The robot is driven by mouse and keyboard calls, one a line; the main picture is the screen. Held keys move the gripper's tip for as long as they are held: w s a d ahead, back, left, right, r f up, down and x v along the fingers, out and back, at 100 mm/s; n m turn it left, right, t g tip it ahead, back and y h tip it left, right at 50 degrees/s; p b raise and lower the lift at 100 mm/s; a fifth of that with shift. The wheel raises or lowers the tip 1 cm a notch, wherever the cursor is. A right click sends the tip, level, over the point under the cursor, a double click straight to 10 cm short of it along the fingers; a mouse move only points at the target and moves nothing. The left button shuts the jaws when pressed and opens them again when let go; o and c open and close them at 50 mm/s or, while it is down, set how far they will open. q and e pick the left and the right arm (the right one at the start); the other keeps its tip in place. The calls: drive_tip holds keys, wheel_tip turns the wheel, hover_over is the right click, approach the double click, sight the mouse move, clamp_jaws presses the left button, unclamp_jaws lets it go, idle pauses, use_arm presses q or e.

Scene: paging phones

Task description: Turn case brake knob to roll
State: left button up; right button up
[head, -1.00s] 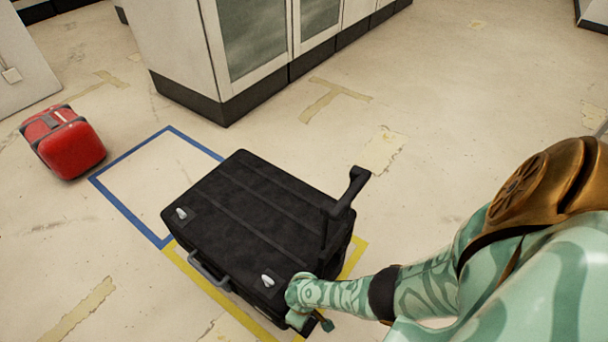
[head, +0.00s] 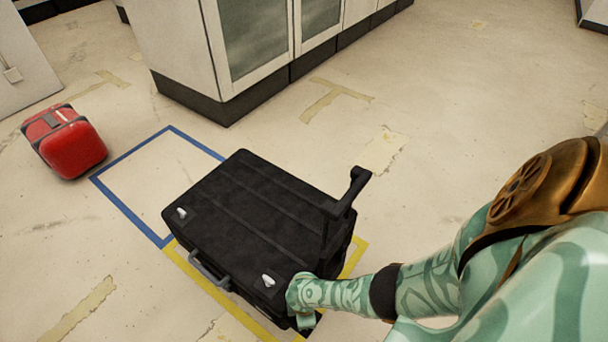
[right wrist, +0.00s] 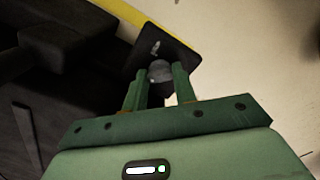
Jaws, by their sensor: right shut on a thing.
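The black case (head: 250,205) lies flat on the floor, with a grey side handle, two pale latches and a raised pull handle. My right gripper (head: 306,322) is low at the case's near right corner in the head view, its fingers mostly hidden by my wrist. In the right wrist view, the small round grey brake knob (right wrist: 160,72) sits on a black plate (right wrist: 172,50) with a pale mark. The two green fingers of my right gripper (right wrist: 159,82) are shut on the knob, one on each side. My left gripper is not in view.
Yellow floor tape (head: 358,258) runs around the case, and a blue tape outline (head: 125,212) adjoins it at the left. A red case (head: 72,148) stands further left. A cabinet (head: 225,60) stands behind. The floor at right is clear.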

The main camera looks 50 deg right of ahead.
idle(0.5)
drive_tip(key=o, duration=1)
